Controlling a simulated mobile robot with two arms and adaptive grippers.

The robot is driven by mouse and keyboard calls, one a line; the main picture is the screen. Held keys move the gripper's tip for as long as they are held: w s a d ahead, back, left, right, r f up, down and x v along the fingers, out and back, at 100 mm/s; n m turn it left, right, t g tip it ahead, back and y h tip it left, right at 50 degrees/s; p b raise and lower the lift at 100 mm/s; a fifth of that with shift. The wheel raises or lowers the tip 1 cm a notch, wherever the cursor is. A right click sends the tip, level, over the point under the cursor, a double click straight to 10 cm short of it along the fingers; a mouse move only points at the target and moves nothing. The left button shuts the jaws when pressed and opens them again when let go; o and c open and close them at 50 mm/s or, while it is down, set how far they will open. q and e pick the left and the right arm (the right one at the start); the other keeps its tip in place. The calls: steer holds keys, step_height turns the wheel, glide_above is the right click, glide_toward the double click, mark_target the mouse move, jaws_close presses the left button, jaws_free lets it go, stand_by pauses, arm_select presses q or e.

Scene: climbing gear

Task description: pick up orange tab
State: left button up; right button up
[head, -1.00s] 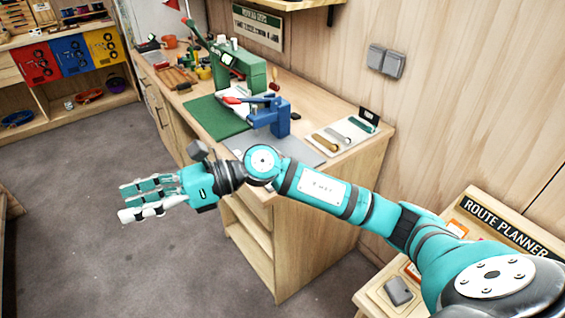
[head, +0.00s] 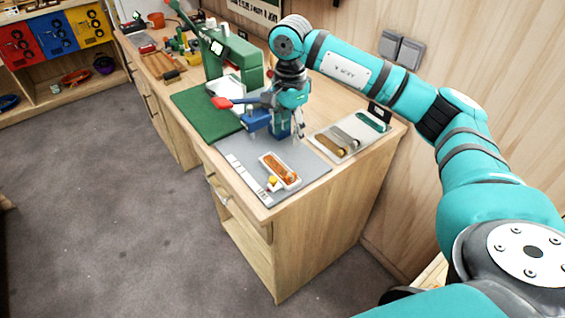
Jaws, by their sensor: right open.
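An orange piece (head: 279,168) lies in a small white tray (head: 293,184) on the grey mat, near the front of the bench. A tan-orange strip (head: 329,147) also lies on a white board (head: 350,136) further right, beside a grey strip and a teal strip (head: 370,121). I cannot tell for certain which is the orange tab. My right gripper (head: 283,119) points down, open, over the blue bench device (head: 257,120). It partly hides the device and is apart from the orange piece and the strips. My left gripper is not in view.
A small yellow item (head: 272,181) sits at the tray's near end. A green machine (head: 232,58) and a green mat (head: 205,115) are further left. The grey mat (head: 240,150) has free room left of the tray. A wall switch (head: 400,48) is behind.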

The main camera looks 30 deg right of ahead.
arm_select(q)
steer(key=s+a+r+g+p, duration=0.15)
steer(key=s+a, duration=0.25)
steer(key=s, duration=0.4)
arm_select(e)
glide_above(290, 175)
step_height(290, 175, down, 5)
step_height(290, 175, down, 4)
steer(key=shift+a+r+p, duration=0.15)
steer(key=shift+r+p, duration=0.1)
steer(key=shift+p, duration=0.25)
steer(key=shift+a+f+p, duration=0.1)
steer(key=shift+f+p, duration=0.3)
steer(key=shift+f, duration=0.35)
step_height(290, 175, down, 2)
steer(key=shift+s+f+p, duration=0.1)
steer(key=shift+f+p, duration=0.1)
steer(key=shift+p, duration=0.8)
steer(key=shift+d+f, duration=0.2)
steer(key=shift+f, duration=1)
jaws_close()
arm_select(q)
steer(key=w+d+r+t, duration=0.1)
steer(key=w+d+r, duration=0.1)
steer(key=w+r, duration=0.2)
